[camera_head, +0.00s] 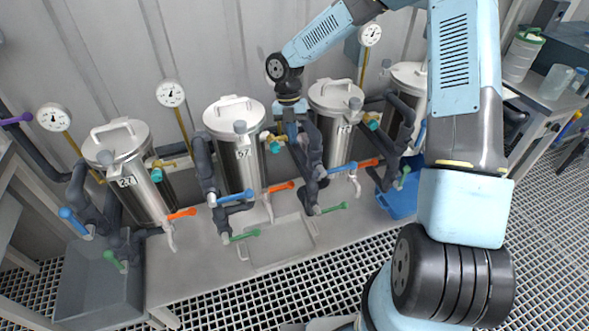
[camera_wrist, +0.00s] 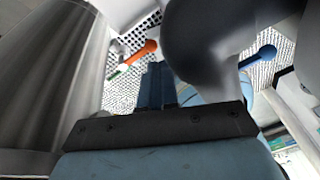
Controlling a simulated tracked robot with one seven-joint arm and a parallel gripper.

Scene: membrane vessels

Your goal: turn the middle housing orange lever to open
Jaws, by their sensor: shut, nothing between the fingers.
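Steel housings stand in a row in the head view; the second from the left (camera_head: 246,160) has an orange lever (camera_head: 281,187) low on its front right, pointing right and slightly up. My gripper (camera_head: 291,134) hangs pointing down between this housing and the one to its right, above and behind the lever. In the wrist view my gripper's blue fingers (camera_wrist: 158,84) are together and empty. An orange lever (camera_wrist: 137,52) shows beyond the fingertips, apart from them. A steel housing wall (camera_wrist: 45,75) fills the left side of the wrist view.
Dark pipes (camera_head: 309,150) stand close to the right of my gripper, and a grey pipe (camera_wrist: 205,45) crowds the wrist view. Blue levers (camera_head: 236,196) and green levers (camera_head: 245,235) sit nearby. Left (camera_head: 182,214) and right (camera_head: 367,162) orange levers also show.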

